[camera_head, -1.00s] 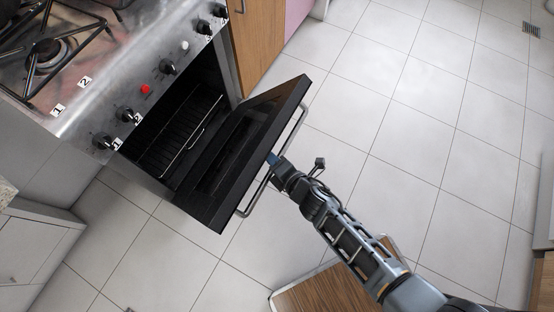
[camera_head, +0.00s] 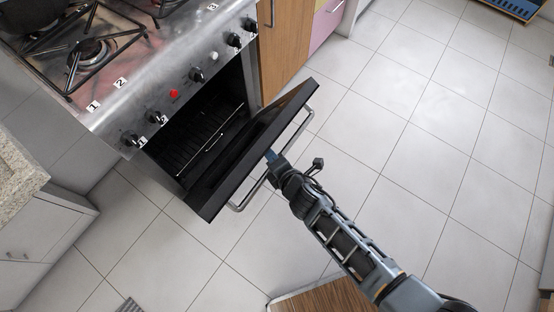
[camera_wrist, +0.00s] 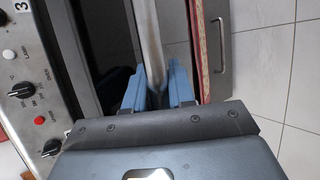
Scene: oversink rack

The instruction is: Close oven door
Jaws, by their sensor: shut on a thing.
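The black oven door (camera_head: 250,152) hangs partly open below the stove front, tilted out from the cavity. Its metal bar handle (camera_head: 240,205) runs along the outer edge. My gripper (camera_head: 273,160) is at the middle of the handle. In the wrist view the blue fingers of my gripper (camera_wrist: 159,88) sit on both sides of the handle (camera_wrist: 150,40), shut on it. The dark oven cavity (camera_head: 205,130) shows a wire rack inside. The part of the handle between the fingers is partly hidden.
The stove front (camera_head: 185,75) carries several black knobs and a red button. A wooden cabinet (camera_head: 283,40) stands right of the oven. A wooden-topped piece (camera_head: 325,298) lies low at the bottom. Tiled floor (camera_head: 420,130) to the right is clear.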

